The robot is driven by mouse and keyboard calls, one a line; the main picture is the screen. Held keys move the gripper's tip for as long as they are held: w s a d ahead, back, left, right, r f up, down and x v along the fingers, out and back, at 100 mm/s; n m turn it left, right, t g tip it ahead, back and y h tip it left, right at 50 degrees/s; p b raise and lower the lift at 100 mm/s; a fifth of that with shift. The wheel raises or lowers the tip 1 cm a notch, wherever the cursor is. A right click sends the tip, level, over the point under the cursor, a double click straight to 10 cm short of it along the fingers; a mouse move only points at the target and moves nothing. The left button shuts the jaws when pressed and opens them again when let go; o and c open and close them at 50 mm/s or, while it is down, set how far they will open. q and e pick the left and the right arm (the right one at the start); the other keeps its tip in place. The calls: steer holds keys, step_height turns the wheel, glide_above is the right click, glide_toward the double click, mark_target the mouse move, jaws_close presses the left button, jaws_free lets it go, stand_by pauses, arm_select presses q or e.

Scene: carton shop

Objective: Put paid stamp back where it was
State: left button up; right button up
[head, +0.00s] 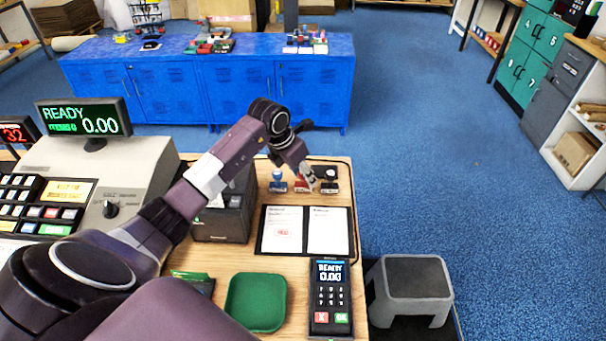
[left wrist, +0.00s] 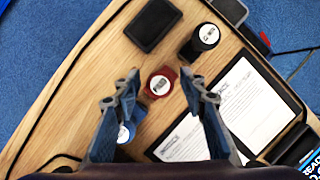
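The paid stamp is red with a round white top label (left wrist: 160,84) and stands upright on the wooden counter. In the head view its red base (head: 301,186) is between a blue stamp (head: 278,185) and a black stamp (head: 329,187). My left gripper (head: 310,182) is above the row of stamps. In the left wrist view its two fingers (left wrist: 159,88) are wide apart, with the red stamp between them and a gap on each side. The blue stamp (left wrist: 130,128) is partly hidden by one finger. The black stamp (left wrist: 206,37) is clear of the fingers. My right gripper is not in view.
An open folder (head: 304,232) with two papers lies in front of the stamps; its left paper has a red mark. A black ink pad (left wrist: 153,25) lies behind them. A card terminal (head: 331,297), a green tray (head: 257,302) and a cash register (head: 100,180) stand on the counter.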

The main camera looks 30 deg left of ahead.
arm_select(q)
steer(key=shift+r, duration=0.1)
steer(key=shift+r, duration=0.2)
steer(key=b+v, duration=0.3)
steer(key=v, duration=0.8)
steer(key=shift+s+r, duration=0.3)
steer(key=shift+r, duration=0.1)
stand_by(0.4)
